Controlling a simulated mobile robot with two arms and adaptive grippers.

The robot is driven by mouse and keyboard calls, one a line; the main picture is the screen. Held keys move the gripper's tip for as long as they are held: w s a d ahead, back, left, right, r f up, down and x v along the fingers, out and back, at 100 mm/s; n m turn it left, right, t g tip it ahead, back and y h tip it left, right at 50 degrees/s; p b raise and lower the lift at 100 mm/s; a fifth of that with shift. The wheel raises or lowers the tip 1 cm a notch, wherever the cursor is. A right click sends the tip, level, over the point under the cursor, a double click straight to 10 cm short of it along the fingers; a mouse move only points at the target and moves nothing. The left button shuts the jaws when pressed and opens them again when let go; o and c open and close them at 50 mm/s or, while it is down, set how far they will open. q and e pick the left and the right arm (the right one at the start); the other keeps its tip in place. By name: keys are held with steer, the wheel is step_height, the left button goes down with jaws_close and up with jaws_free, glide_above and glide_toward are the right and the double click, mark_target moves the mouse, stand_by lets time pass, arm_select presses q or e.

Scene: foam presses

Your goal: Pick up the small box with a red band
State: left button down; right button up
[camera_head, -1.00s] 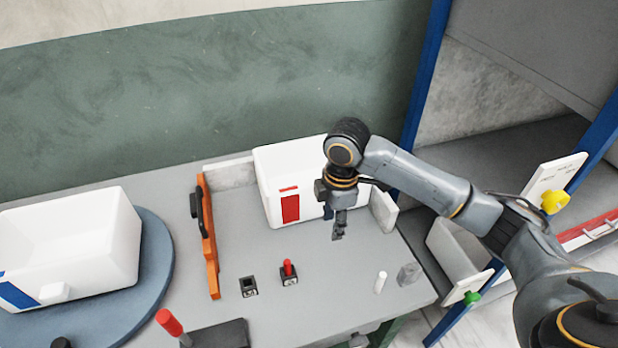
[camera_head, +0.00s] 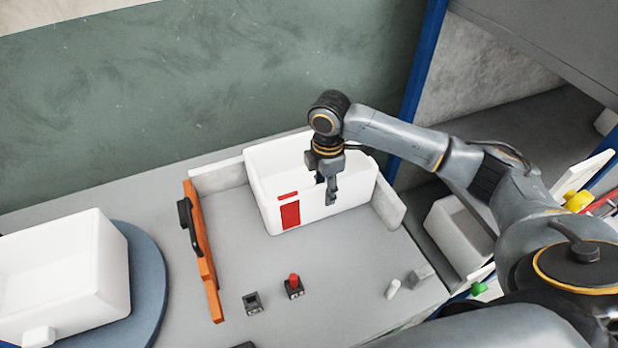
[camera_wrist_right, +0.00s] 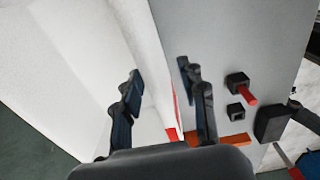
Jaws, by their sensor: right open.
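The white open box with a red band (camera_head: 290,215) stands on the grey table in front of the back wall. Its red patch is on the front face. My right gripper (camera_head: 331,195) points down at the box's front wall, right of the red patch. In the right wrist view the open fingers (camera_wrist_right: 160,78) stand on either side of the white wall (camera_wrist_right: 150,45), with a sliver of red near the right finger. Whether they touch the wall cannot be told. My left gripper is not in view.
Another white box (camera_head: 75,265) sits on a blue-grey round plate (camera_head: 150,285) at left. An orange bar with a black handle (camera_head: 203,255) lies left of the red-banded box. Blue posts (camera_head: 418,90) stand at right.

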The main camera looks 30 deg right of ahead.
mark_target(323, 203)
steer(key=shift+w+f, duration=0.1)
steer(key=shift+f, duration=0.55)
steer(key=shift+w+f, duration=0.1)
steer(key=shift+f, duration=0.45)
step_height(323, 203, down, 4)
steer(key=shift+w+f+p, duration=0.1)
steer(key=shift+f+p, duration=0.05)
steer(key=shift+p, duration=0.7)
steer(key=shift+f, duration=0.25)
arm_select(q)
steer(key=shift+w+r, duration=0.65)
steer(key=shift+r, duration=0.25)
arm_select(e)
jaws_close()
